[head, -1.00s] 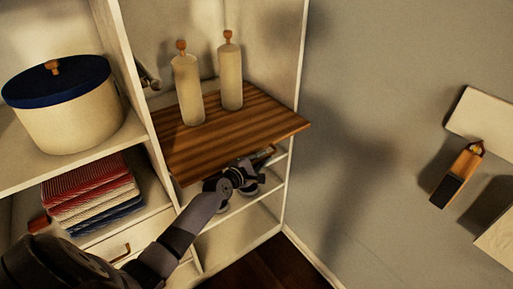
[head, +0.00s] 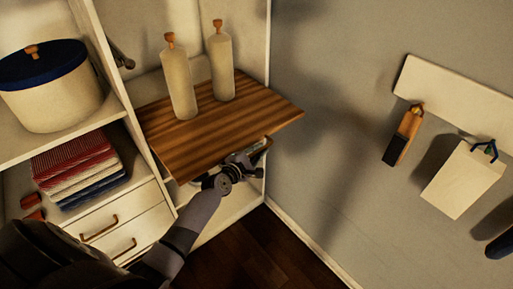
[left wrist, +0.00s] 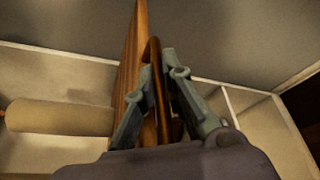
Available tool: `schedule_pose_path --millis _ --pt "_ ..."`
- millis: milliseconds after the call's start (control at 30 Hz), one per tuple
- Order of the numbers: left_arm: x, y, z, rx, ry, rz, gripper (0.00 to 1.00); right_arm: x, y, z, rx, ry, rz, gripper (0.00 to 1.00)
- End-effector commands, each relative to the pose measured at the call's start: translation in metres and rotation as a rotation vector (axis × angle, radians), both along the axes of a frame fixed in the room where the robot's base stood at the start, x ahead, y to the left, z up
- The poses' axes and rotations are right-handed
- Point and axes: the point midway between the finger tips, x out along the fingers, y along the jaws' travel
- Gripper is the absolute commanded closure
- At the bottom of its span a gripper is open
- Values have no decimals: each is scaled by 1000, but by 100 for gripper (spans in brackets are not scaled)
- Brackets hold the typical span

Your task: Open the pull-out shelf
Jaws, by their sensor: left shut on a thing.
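The pull-out shelf (head: 220,125) is a striped brown wooden board in the white cabinet, with its front part sticking out past the cabinet's side panel. Two cream bottles with wooden stoppers, the left bottle (head: 179,85) and the right bottle (head: 221,70), stand upright on it. My left gripper (head: 242,165) is at the shelf's front edge, partly hidden below it. In the left wrist view its fingers (left wrist: 161,85) are shut on a curved brown handle (left wrist: 155,75) beside the board's edge. My right gripper is not in view.
Left of the shelf are a round cream box (head: 50,100) with a blue lid, folded cloths (head: 78,165) and drawers with handles (head: 100,230). A brush (head: 403,135) and a white tag-like item (head: 463,180) hang on the right wall. Dark floor (head: 265,250) is clear.

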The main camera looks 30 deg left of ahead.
Motion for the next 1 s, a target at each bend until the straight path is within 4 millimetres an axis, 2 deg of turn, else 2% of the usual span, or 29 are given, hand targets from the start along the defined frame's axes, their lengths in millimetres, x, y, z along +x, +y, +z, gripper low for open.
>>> schedule_pose_path --millis 433,467,733,1000 --pt "-1 -2 -1 0 2 -1 100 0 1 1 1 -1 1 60" --pt "-1 -2 -1 0 2 -1 89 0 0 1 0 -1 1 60" --pt "-1 -1 0 0 1 -1 71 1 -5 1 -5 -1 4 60" --pt "0 -1 0 0 -1 1 70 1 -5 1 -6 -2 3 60"
